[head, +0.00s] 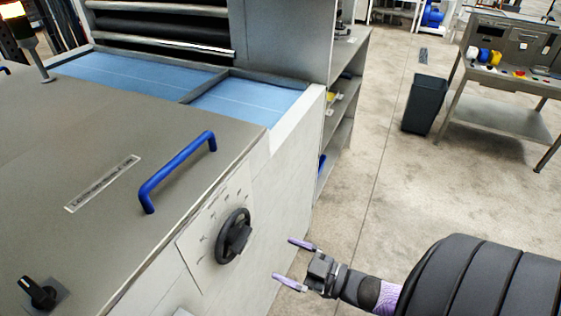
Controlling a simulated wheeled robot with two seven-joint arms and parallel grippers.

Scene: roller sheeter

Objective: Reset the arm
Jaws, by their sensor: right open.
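My right gripper (293,264) shows at the lower middle of the head view, at the end of my dark arm coming in from the right. Its two purple fingers are apart and empty. They point left toward the machine's front panel and the black rotary knob (233,236), with a visible gap between fingertips and knob. My left gripper is not in the picture.
The grey sheeter machine (90,130) fills the left side, with a blue handle (177,172), a small black switch (38,292) and blue sheet surfaces (245,101). Grey shelves (338,120) stand behind. A dark bin (424,104) and metal workbench (508,62) stand right. Floor between is clear.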

